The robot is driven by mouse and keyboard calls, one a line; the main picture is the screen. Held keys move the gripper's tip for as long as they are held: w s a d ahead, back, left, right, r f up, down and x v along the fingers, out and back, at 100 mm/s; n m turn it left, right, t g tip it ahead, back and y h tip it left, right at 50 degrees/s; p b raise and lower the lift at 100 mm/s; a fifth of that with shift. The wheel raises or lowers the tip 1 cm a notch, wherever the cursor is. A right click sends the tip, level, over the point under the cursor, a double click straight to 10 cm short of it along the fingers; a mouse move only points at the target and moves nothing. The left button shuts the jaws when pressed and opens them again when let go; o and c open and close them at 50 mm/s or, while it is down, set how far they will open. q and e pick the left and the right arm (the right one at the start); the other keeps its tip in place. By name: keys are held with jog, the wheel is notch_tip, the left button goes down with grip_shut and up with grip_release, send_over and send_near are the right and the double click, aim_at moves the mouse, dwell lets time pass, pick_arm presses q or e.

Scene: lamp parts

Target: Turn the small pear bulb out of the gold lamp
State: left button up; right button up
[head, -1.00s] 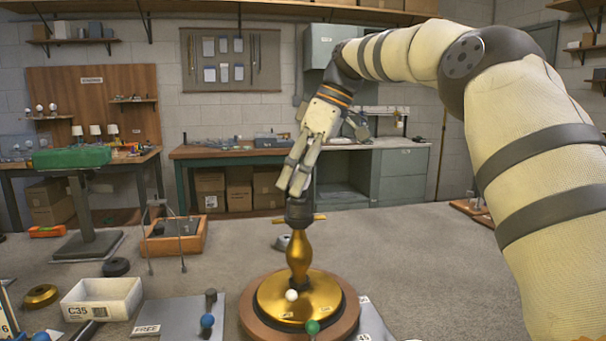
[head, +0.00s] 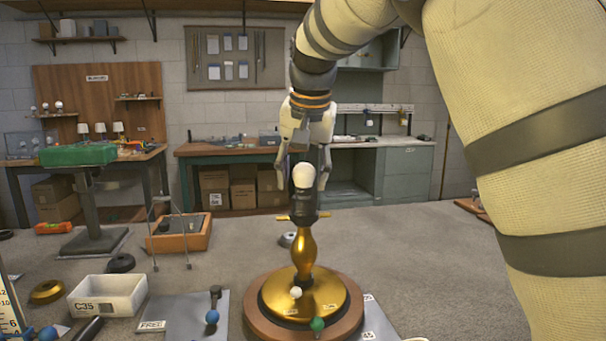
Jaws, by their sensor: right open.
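The gold lamp (head: 306,250) stands upright on its round gold base, set on a brown wooden disc (head: 256,322). Its black socket (head: 304,206) is at the top, with a small bar through it. The small pear bulb (head: 304,175) is white and sits upright in the socket. My right gripper (head: 304,178) points down from above, with its fingers apart on either side of the bulb. I cannot tell whether a finger touches the glass. My left gripper is not in view.
A white bin marked C35 (head: 128,296), a grey plate marked FREE (head: 182,325) with a blue-knobbed piece, and a green ball (head: 317,324) lie near the lamp. An orange-brown tray (head: 196,240) stands behind left.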

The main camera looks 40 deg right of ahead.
jog(key=c, duration=0.8)
jog(key=n+y, duration=0.1)
jog(key=n, duration=0.3)
jog(key=shift+t+y, duration=0.3)
jog(key=shift+y, duration=0.1)
jog(key=shift+c, duration=0.2)
jog(key=n+y, duration=0.1)
jog(key=n, duration=0.2)
